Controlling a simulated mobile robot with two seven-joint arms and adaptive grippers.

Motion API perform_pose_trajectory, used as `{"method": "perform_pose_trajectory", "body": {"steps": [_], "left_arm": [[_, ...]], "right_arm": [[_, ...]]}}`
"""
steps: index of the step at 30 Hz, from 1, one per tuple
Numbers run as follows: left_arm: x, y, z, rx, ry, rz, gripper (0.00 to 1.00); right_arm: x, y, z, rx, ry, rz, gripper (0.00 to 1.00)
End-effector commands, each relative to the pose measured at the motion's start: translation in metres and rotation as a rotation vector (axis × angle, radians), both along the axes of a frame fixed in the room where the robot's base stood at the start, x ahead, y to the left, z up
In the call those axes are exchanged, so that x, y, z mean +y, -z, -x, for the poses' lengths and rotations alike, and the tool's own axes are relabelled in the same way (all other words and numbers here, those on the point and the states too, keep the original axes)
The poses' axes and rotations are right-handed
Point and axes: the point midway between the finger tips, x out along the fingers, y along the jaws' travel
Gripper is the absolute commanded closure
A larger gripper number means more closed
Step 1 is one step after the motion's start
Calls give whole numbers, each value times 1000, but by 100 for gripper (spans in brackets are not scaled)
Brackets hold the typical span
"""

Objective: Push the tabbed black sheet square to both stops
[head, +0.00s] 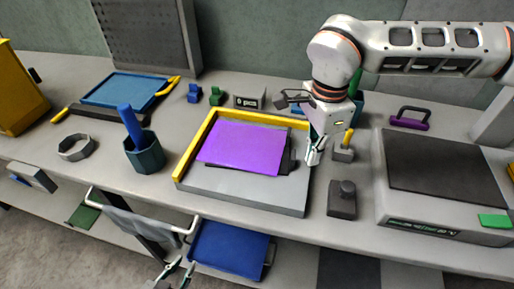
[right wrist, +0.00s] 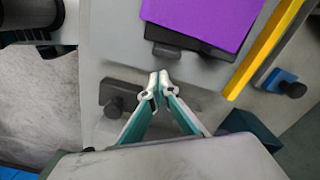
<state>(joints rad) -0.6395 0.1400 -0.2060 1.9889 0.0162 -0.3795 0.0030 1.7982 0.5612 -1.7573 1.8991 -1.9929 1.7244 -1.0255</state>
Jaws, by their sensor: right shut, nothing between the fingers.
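The black sheet (head: 286,166) lies on a grey plate (head: 240,190), mostly hidden under a purple sheet (head: 240,147). It shows along the right and front edges; its dark tab (right wrist: 166,51) shows in the right wrist view. A yellow bar along the back (head: 262,118) and one along the left (head: 194,146) form the stops. The purple sheet looks turned against the bars; the black sheet's far edges are hidden. My right gripper (head: 313,158) is shut and empty, beside the plate's right edge, apart from the tab. My left gripper (head: 181,268) is low in front of the bench, empty, fingertips apart.
A dark knobbed block (head: 342,200) stands right of the plate, near my right gripper. A grey machine (head: 440,210) is further right. A dark pot (head: 145,153) with a blue handle stands left. Small blue and green blocks and a "6 pcs" sign (head: 250,101) stand behind.

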Motion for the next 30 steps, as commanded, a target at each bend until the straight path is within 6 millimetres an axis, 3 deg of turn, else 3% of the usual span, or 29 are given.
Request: {"method": "perform_pose_trajectory", "body": {"steps": [30], "left_arm": [[0, 3, 1, 2, 1, 0, 76]], "right_arm": [[31, 0, -9, -1, 0, 0, 100]]}}
